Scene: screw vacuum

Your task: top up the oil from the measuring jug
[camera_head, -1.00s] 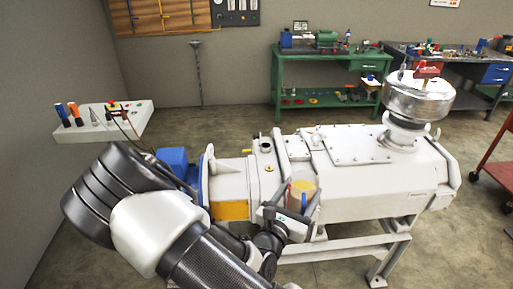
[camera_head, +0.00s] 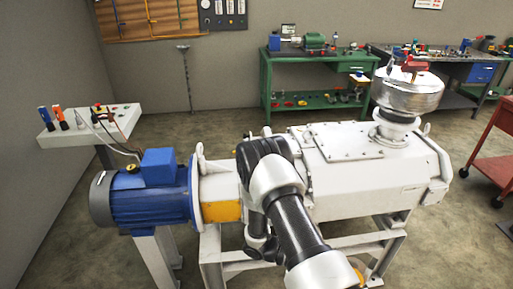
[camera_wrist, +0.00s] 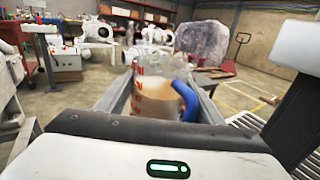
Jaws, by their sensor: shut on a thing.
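The measuring jug (camera_wrist: 152,98) is clear with red markings, a blue handle (camera_wrist: 187,100) and amber oil inside. It stands between the two fingers of my gripper (camera_wrist: 160,105) in the wrist view, and the gripper is shut on it. In the head view my arm hides the gripper and most or all of the jug; I cannot tell whether an orange bit by the arm's lower end belongs to it. The white screw vacuum pump (camera_head: 410,190) with its blue motor (camera_head: 150,203) stands on a frame. My arm covers part of the pump's near side, so I cannot see an oil filler opening.
A silver canister (camera_head: 408,92) sits on top of the pump at the right. A green workbench (camera_head: 315,60) and a red cart (camera_head: 490,165) stand beyond. Bare floor lies behind the pump.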

